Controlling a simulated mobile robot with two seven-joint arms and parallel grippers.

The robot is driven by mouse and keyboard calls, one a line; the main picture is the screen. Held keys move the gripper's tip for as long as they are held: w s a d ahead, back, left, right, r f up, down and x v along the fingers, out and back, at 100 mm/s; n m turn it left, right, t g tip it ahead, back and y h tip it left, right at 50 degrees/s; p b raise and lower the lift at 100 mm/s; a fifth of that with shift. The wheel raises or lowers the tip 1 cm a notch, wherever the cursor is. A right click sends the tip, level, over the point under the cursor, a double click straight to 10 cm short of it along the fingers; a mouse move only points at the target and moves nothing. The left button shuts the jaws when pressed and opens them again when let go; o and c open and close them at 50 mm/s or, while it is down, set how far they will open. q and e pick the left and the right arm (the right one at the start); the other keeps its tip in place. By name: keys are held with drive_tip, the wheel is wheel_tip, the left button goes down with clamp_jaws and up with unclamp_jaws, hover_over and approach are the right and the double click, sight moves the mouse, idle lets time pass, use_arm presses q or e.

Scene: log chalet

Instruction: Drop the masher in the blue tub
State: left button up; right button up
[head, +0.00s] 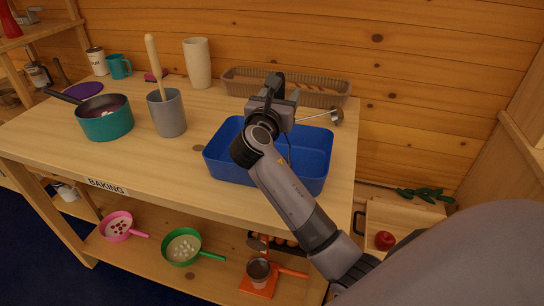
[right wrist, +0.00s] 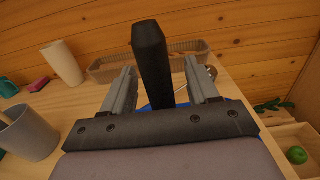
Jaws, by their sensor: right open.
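The blue tub (head: 312,168) stands on the table near its right end; a bit of its blue also shows in the right wrist view. My right gripper (head: 274,102) is over the tub with its two fingers apart. A thick black handle, which looks like the masher's (right wrist: 151,58), stands upright between the open fingers; its black top also shows in the head view (head: 278,79). The masher's lower end is hidden by my gripper and arm, so I cannot tell whether it touches the tub floor. My left gripper is not in view.
A grey crock (head: 167,114) with a wooden utensil, a teal pot (head: 105,124) and a cream vase (head: 197,63) stand left of the tub. A wicker tray (head: 235,86) lies behind it. A metal ladle (head: 336,116) lies by the tub's back right.

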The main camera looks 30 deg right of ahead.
drive_tip(key=v, duration=0.7)
idle(0.4)
